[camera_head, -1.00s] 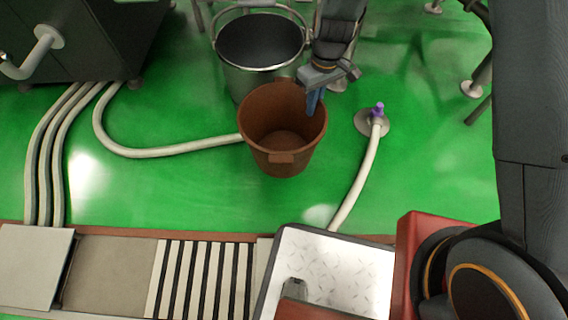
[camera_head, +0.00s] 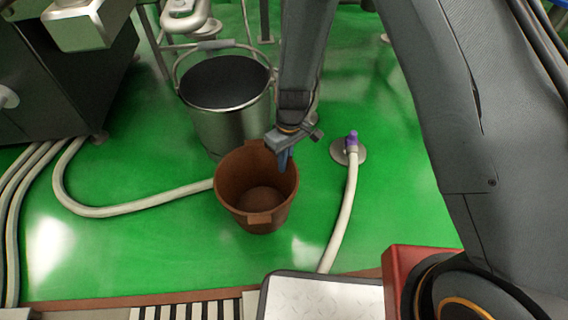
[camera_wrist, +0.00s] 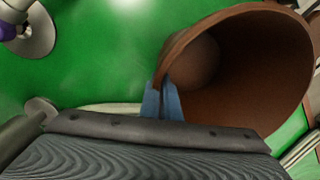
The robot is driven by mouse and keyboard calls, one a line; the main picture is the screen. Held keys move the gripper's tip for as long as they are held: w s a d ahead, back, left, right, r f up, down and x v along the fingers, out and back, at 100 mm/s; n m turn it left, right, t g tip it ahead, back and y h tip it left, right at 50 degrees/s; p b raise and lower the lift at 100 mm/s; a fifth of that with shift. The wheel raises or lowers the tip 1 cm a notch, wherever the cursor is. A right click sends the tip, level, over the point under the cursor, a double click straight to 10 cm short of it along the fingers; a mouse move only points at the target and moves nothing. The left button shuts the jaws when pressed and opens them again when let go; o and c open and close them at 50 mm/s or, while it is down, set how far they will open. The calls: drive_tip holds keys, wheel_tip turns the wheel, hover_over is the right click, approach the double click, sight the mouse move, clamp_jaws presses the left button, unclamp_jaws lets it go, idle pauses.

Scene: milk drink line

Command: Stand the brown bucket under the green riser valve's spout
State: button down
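The brown bucket (camera_head: 257,220) is upright in the head view, in front of a steel bucket. My gripper (camera_head: 285,158) is at its right rim. In the wrist view the blue fingertips (camera_wrist: 163,102) are closed on the rim wall of the brown bucket (camera_wrist: 245,60), one finger on each side. I cannot tell whether the bucket's base touches the floor. A purple-topped riser valve (camera_head: 352,141) stands on a round floor flange to the right, and shows at the wrist view's top left corner (camera_wrist: 8,30). I see no green riser valve or spout.
The steel bucket (camera_head: 228,125) with a raised handle stands close behind. A pale hose (camera_head: 130,207) runs left behind the brown bucket; another hose (camera_head: 341,220) runs from the purple valve. A dark cabinet (camera_head: 50,90) is at left. Green floor is open in front.

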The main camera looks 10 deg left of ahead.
drive_tip(key=shift+f, duration=0.1)
drive_tip(key=c, duration=2)
unclamp_jaws()
